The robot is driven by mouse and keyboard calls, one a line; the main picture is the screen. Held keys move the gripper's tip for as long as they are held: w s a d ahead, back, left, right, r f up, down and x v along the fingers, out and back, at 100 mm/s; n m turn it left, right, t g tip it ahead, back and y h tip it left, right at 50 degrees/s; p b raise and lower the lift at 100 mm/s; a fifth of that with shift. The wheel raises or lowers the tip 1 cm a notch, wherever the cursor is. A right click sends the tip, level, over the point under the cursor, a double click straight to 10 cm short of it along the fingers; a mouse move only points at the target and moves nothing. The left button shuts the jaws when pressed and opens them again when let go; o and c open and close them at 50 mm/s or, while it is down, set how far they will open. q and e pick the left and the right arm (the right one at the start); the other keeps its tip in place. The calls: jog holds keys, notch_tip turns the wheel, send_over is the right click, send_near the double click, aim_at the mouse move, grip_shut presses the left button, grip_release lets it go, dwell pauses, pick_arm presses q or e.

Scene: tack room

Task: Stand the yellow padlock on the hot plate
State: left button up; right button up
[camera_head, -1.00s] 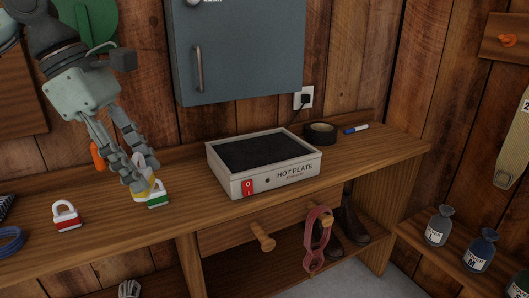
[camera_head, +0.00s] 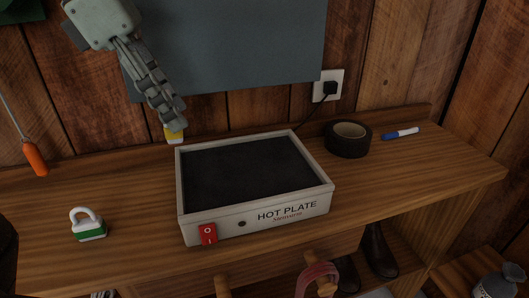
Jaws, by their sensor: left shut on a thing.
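The hot plate (camera_head: 286,214) is a white box with a dark top and a red switch, standing on the wooden bench. My left gripper (camera_head: 174,126) is up behind the hot plate's back left corner, shut on the yellow padlock (camera_head: 174,139). Only a small yellow and white part of the padlock shows under the fingers, and the rest is hidden by them. It is not clear how high above the bench it hangs. My right gripper is not in view.
A white and green padlock (camera_head: 89,226) stands on the bench at left. A black tape roll (camera_head: 348,139) and a blue marker (camera_head: 400,134) lie right of the hot plate. A grey cabinet (camera_head: 235,45) hangs behind. An orange-handled tool (camera_head: 35,158) hangs at left.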

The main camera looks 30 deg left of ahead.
pick_arm(q)
jog(key=w+d+f+p, duration=0.1)
jog(key=w+d, duration=0.1)
jog(key=p, duration=0.3)
send_over(248, 172)
notch_tip(248, 172, down, 6)
jog(key=shift+r, duration=0.2)
jog(key=shift+w+f, duration=0.1)
jog(key=shift+f, duration=2)
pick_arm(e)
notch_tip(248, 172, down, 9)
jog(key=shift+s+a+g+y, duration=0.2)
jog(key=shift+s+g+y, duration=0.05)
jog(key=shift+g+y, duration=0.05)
pick_arm(q)
jog(key=shift+f+b, duration=0.1)
jog(key=shift+b, duration=0.3)
jog(key=o, duration=1.3)
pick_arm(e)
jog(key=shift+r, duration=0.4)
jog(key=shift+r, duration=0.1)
